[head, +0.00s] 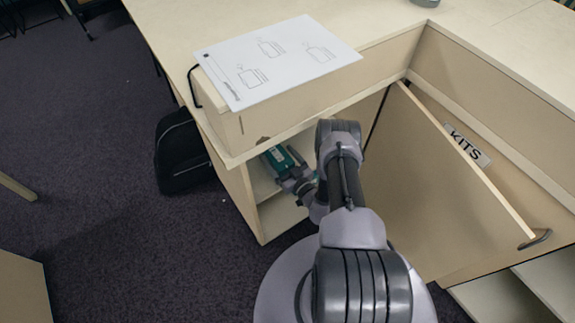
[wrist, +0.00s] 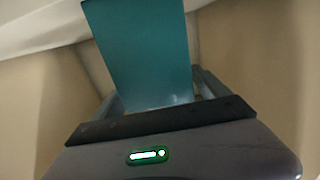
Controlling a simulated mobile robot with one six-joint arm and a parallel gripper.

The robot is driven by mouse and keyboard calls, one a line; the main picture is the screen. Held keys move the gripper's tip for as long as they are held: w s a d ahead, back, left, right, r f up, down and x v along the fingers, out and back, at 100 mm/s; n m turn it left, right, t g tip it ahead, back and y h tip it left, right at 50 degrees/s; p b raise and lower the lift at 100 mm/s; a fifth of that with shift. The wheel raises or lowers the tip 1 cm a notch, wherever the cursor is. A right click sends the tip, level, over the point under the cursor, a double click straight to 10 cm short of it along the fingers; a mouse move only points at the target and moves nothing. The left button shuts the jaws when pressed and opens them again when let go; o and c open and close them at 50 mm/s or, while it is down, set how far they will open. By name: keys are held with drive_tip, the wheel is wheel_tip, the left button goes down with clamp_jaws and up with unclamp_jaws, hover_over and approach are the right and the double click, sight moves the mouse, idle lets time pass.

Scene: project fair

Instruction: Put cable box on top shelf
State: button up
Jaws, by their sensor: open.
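The cable box appears to be the teal box (head: 278,156) inside the open cabinet, in the compartment under the drawer. Its teal face (wrist: 142,50) fills the upper middle of the wrist view. My gripper (head: 290,174) reaches into the cabinet and is right at the box. In the wrist view the box stands between the two finger sides of my open gripper (wrist: 157,92). Whether the fingers touch it cannot be told. The upper shelf (head: 262,182) shows only at its left part; my arm hides much of the compartment. The box's underside is hidden.
The cabinet door (head: 440,175) stands open on the right of my arm. A drawer (head: 290,100) juts out above, with a printed sheet (head: 278,60) on top. A KITS label (head: 467,146) is behind the door.

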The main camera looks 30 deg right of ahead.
drive_tip(key=s+p, duration=0.2)
drive_tip(key=s, duration=0.7)
drive_tip(key=shift+s+d, duration=0.15)
drive_tip(key=shift+s, duration=0.2)
drive_tip(key=shift+s, duration=0.1)
